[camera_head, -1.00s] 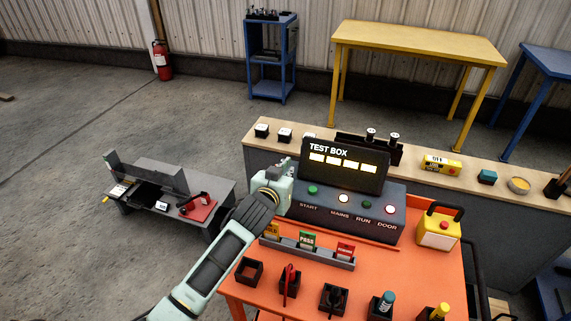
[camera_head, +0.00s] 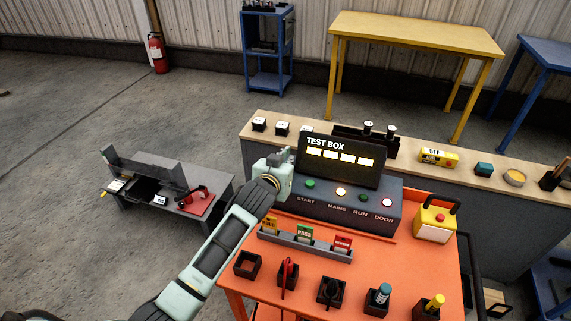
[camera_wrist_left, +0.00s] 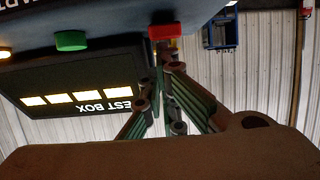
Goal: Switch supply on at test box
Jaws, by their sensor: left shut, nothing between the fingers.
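The test box (camera_head: 345,212) stands at the back of the orange bench, its display (camera_head: 341,160) lit with several yellow blocks. On its sloped front are a green START button (camera_head: 310,184), a bright MAINS lamp (camera_head: 340,192), a dark green RUN lamp (camera_head: 364,198) and a pale red DOOR lamp (camera_head: 387,203). My left gripper (camera_head: 289,156) is shut and empty at the box's left end. In the left wrist view, upside down, its fingertips (camera_wrist_left: 162,52) are close to a red control (camera_wrist_left: 165,31) beside the green button (camera_wrist_left: 71,40); I cannot tell whether they touch. The gripper hides that control in the head view.
A rail (camera_head: 290,242) with yellow, green and red tags lies in front of the box. Several black holders line the bench front. A yellow case (camera_head: 434,225) stands right of the box. A grey bench (camera_head: 160,163) is at left, with a wooden-topped counter (camera_head: 412,169) behind.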

